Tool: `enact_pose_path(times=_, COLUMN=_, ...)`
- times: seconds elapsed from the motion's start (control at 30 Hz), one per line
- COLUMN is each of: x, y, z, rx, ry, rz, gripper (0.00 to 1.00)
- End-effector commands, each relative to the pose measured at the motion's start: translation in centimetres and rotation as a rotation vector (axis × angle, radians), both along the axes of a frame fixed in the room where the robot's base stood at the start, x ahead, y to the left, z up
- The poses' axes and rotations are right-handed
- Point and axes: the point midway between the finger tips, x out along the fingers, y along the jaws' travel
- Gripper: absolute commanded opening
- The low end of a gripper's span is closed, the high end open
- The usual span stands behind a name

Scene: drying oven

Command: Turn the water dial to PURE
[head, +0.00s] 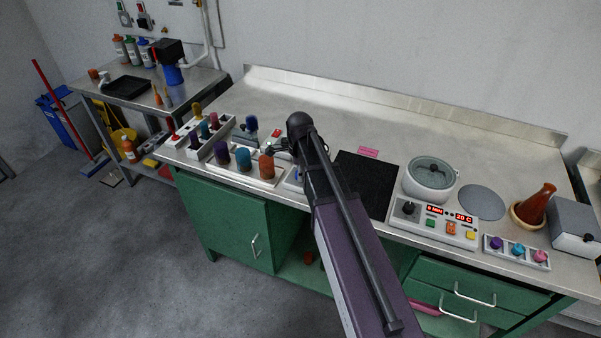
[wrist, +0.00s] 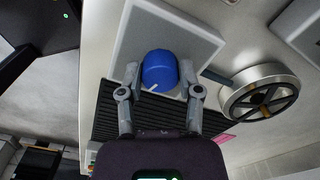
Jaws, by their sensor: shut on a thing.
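In the wrist view a blue dial (wrist: 158,66) with a white pointer mark sits on a light grey plate (wrist: 128,50). The mark is at its lower edge, toward my gripper. My gripper (wrist: 161,78) has one finger on each side of the dial and is shut on it. No PURE lettering can be read. In the head view my gripper (head: 281,147) is at the back of the table's left part, partly hidden by my arm. A blue knob-like thing (head: 251,122) shows just left of it; I cannot tell if it is the same dial.
A metal round part with dark spokes (wrist: 262,95) is close to the right finger in the wrist view. In the head view, a rack of coloured-topped items (head: 243,172) stands in front of my gripper.

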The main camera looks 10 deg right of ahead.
Motion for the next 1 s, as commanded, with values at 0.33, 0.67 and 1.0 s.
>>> enact_pose_path(times=0.33, x=-0.46, y=-0.24, z=-0.06, rx=-0.006, ry=0.008, rz=-0.201, gripper=0.0)
enact_pose_path(times=0.67, x=-0.48, y=-0.23, z=-0.05, rx=-0.005, ry=0.008, rz=-0.246, gripper=0.0)
enact_pose_path(times=1.0, x=-0.46, y=-0.2, z=-0.04, rx=-0.004, ry=0.008, rz=-0.245, gripper=0.73)
